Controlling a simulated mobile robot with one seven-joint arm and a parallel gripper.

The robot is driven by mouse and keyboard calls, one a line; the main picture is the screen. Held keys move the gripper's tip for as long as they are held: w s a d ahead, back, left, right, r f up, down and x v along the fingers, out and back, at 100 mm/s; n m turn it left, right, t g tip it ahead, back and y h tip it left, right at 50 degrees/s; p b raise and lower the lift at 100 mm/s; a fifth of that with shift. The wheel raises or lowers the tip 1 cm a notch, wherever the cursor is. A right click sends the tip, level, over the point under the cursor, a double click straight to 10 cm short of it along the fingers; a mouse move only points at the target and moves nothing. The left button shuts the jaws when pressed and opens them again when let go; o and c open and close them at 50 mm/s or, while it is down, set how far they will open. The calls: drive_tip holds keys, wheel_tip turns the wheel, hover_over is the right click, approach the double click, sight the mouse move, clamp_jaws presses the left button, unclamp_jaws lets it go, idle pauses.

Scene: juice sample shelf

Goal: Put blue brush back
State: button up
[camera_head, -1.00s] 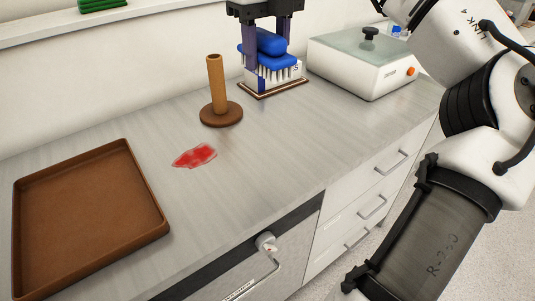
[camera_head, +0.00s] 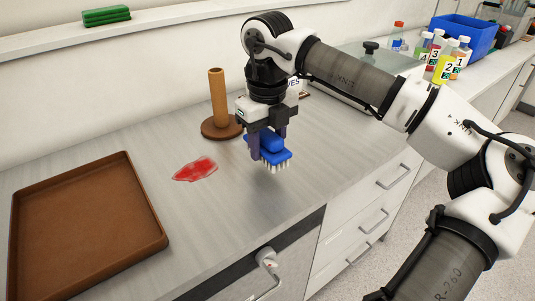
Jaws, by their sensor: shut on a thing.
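The blue brush (camera_head: 274,153) has a blue back and white bristles pointing down. My gripper (camera_head: 268,143) is shut on the brush and holds it above the grey counter (camera_head: 230,215), to the right of a red spill (camera_head: 195,169). Behind my gripper, a white sign with dark letters (camera_head: 294,83) and a bit of brown edge show. My gripper and arm hide most of that spot.
A brown upright post on a round base (camera_head: 218,100) stands just left of my gripper. A brown tray (camera_head: 88,215) lies at the left. A white box device (camera_head: 352,88) is partly behind my arm. Numbered bottles (camera_head: 446,66) and a blue bin (camera_head: 468,36) stand at the back right.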

sight(267, 155)
drive_tip(key=shift+f, duration=1.7)
drive_tip(key=shift+f, duration=0.25)
drive_tip(key=o, duration=1)
drive_tip(key=shift+r, duration=0.1)
drive_tip(key=shift+c, duration=0.2)
drive_tip(key=shift+r, duration=0.1)
wheel_tip(267, 155, up, 12)
drive_tip(key=shift+r, duration=0.1)
drive_tip(key=shift+d, duration=0.1)
